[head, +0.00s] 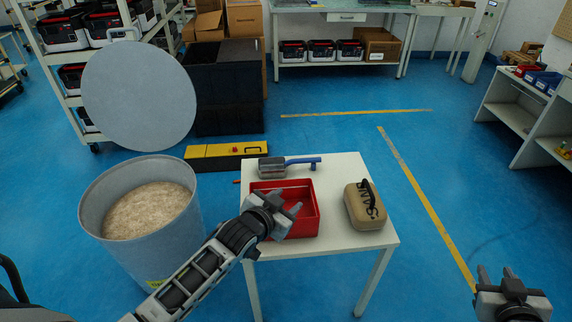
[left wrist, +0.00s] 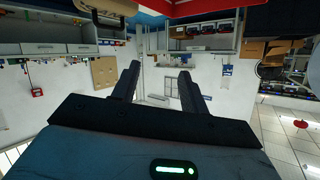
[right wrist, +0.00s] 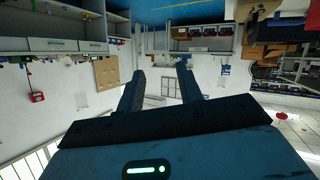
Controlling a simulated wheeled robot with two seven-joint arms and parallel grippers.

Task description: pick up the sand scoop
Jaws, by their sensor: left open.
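The sand scoop (head: 288,164) lies at the back of the small white table (head: 348,166). It has a grey scoop head at the left and a blue handle pointing right. My left gripper (head: 288,207) is open and empty over the red tray (head: 312,226), in front of the scoop and apart from it. In the left wrist view its two fingers (left wrist: 157,85) stand apart with nothing between them. My right gripper (head: 500,280) is at the lower right, off the table. In the right wrist view its fingers (right wrist: 161,90) are spread and empty.
A tan sandbag (head: 362,212) with a black strap lies on the table's right side. A grey drum of sand (head: 150,212) stands left of the table, a round grey lid (head: 140,95) above it. A yellow and black case (head: 226,150) lies behind. Floor right of the table is clear.

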